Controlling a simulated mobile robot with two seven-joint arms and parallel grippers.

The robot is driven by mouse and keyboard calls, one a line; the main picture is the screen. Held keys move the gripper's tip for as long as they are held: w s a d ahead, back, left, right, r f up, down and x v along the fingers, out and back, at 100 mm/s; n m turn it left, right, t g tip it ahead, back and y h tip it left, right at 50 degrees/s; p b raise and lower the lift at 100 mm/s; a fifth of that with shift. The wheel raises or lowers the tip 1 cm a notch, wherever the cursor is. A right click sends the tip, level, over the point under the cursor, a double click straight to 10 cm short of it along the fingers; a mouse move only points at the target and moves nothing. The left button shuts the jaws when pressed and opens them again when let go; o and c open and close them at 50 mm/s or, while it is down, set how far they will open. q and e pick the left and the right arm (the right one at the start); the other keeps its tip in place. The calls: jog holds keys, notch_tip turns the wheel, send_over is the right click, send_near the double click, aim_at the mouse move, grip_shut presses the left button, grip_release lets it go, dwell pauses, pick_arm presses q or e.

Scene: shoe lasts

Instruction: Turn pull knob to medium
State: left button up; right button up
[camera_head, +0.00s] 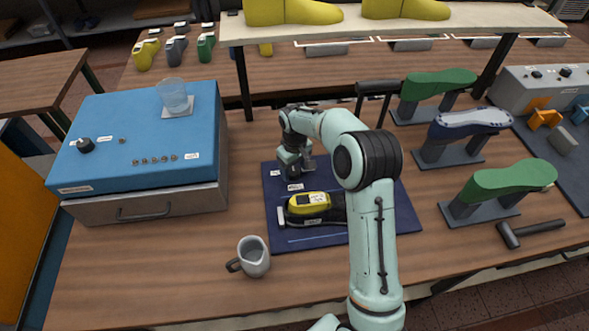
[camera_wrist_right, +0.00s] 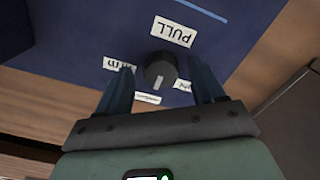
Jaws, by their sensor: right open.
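The pull knob (camera_wrist_right: 160,69) is a dark round knob on a dark blue mat (camera_head: 325,241). In the right wrist view its PULL label (camera_wrist_right: 173,31) reads upside down. Its white pointer line slants toward the picture's bottom, roughly at a small, partly hidden label (camera_wrist_right: 147,98). A "firm" label (camera_wrist_right: 120,63) lies left of the knob and another label (camera_wrist_right: 185,85) lies right. My right gripper (camera_wrist_right: 162,70) is open, its two fingers on either side of the knob; I cannot tell whether they touch it. In the head view the right gripper (camera_head: 298,166) largely hides the knob. My left gripper is out of view.
A yellow and black device (camera_head: 311,203) lies on the mat. Green and blue lasts (camera_head: 505,180) on stands and a hammer (camera_head: 530,231) are right.

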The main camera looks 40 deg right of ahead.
aim_at(294, 172)
notch_tip(294, 172, up, 12)
jog(key=p, duration=0.1)
jog(key=shift+r, duration=0.25)
dwell(0.5)
